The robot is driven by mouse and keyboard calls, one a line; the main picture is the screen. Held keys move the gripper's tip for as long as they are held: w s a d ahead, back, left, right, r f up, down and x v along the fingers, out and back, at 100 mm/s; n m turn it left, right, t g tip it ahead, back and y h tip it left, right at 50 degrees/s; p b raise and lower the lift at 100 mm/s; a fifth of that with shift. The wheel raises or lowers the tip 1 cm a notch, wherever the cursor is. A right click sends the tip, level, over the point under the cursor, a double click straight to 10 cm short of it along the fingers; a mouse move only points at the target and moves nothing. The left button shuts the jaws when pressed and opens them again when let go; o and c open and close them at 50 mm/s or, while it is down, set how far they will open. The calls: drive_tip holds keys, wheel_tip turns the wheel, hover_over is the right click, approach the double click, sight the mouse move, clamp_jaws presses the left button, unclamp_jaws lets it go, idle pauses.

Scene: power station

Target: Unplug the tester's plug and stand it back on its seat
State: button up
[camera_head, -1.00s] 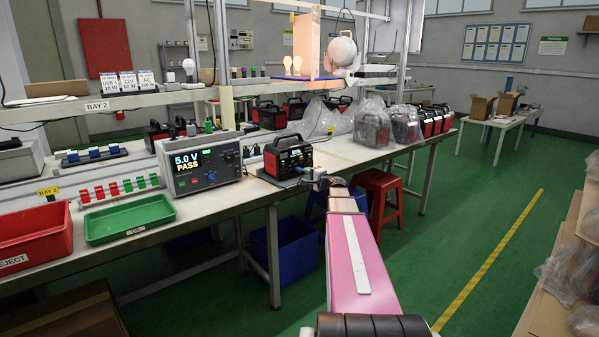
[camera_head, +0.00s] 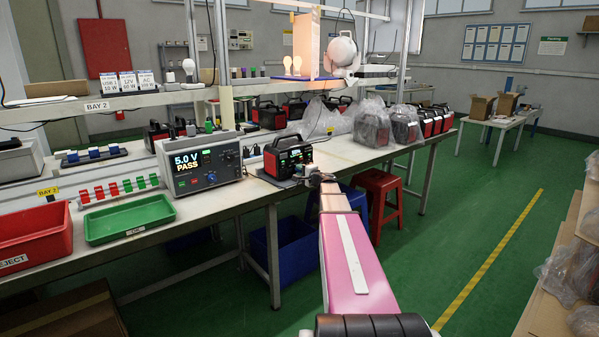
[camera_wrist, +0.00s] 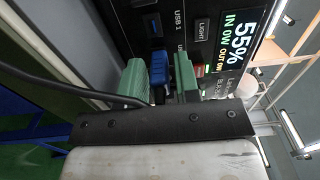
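The tester (camera_head: 199,160) stands on the bench; its screen reads "5.0 V PASS". To its right is a black and red power station (camera_head: 288,158); its screen (camera_wrist: 243,45) reads 55% in the wrist view. The tester's blue plug (camera_wrist: 158,72) is at the power station's USB side, seemingly in a port. My gripper (camera_wrist: 161,80) has its green fingers on either side of the plug, with a narrow dark gap on the right finger's side. It appears open around the plug. In the head view my gripper (camera_head: 315,177) is at the power station's right front. I cannot make out the plug's seat.
A black cable (camera_wrist: 40,82) runs past my gripper at left. A green tray (camera_head: 130,219) and a red reject bin (camera_head: 30,232) stand left on the bench. Wrapped units (camera_head: 372,128) stand behind to the right. A red stool (camera_head: 378,190) is below the bench.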

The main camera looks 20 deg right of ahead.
clamp_jaws()
drive_tip(key=shift+s, duration=0.2)
idle(0.3)
drive_tip(key=shift+v, duration=1.9)
